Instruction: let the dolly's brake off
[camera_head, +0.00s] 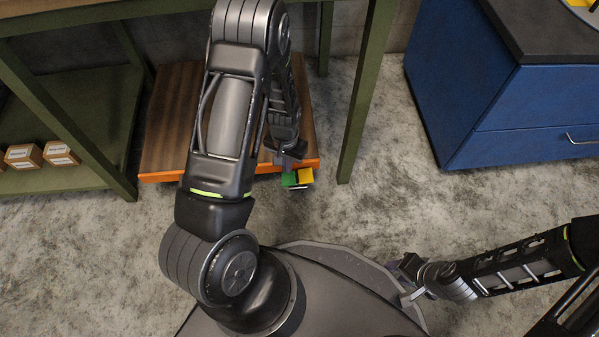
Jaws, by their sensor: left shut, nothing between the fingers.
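The dolly (172,125) is a low platform with a brown wooden top and an orange front edge, on the floor partly under the green bench. At its front edge near the right corner are a green block (288,180) and a yellow block (305,175), side by side, perhaps the brake's pedals. My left arm crosses over the dolly and hides its middle. My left gripper (289,163) is shut and empty, pointing down right above the green block; I cannot tell whether it touches. My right gripper (408,282) is at the lower right, far from the dolly; its fingers are unclear.
The green bench's legs (362,100) stand close on the dolly's right and left. Small boxes (60,153) sit on the bench's lower shelf at left. A blue cabinet (480,90) stands at upper right.

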